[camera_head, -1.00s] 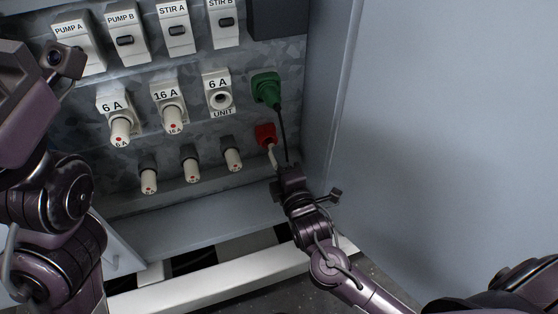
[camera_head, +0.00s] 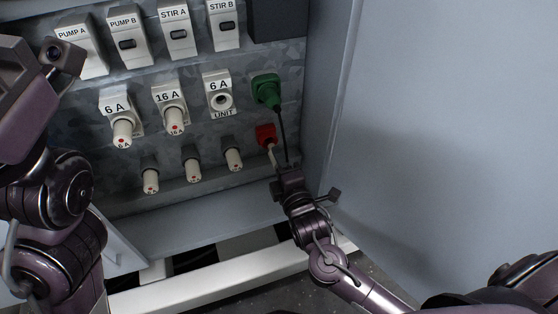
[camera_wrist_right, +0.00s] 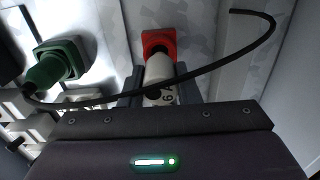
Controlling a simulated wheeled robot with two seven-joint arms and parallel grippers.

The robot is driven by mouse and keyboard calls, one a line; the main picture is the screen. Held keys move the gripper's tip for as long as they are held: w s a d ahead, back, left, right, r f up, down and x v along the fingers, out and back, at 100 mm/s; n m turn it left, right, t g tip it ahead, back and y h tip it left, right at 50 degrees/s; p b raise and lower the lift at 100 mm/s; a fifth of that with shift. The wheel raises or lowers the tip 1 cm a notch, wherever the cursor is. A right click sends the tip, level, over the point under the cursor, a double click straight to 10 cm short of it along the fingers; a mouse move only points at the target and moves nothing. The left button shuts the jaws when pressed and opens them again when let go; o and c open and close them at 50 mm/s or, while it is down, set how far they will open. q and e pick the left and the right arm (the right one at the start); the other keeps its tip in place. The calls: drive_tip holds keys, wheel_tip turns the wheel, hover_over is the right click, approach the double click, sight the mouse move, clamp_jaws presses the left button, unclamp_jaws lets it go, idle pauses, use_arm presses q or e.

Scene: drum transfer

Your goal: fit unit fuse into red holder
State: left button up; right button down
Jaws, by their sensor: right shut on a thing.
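The red holder (camera_head: 265,134) is on the back panel, low right, below a green plug. My right gripper (camera_head: 284,170) is just below it, shut on a pale fuse (camera_head: 272,152). In the right wrist view the fuse (camera_wrist_right: 159,75) is gripped between the fingers, and its far end meets the red holder (camera_wrist_right: 158,42). I cannot tell how deep it sits. A dark cable crosses in front of the fuse there. The 6 A UNIT socket (camera_head: 221,101) is an empty round opening. My left arm is at the left edge; its fingers are out of view.
The green plug (camera_head: 267,90) hangs its cable close to my right gripper. Fuses sit in the 6 A (camera_head: 122,132) and 16 A holders, with several more in a lower row (camera_head: 193,170). The cabinet's side wall (camera_head: 325,110) is close on the right.

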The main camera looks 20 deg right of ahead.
drive_tip(key=shift+w+p, duration=0.45)
drive_tip(key=shift+w, duration=1.15)
drive_tip(key=c, duration=1)
unclamp_jaws()
drive_tip(key=s+p, duration=0.3)
drive_tip(key=s, duration=0.4)
drive_tip(key=shift+s, duration=0.4)
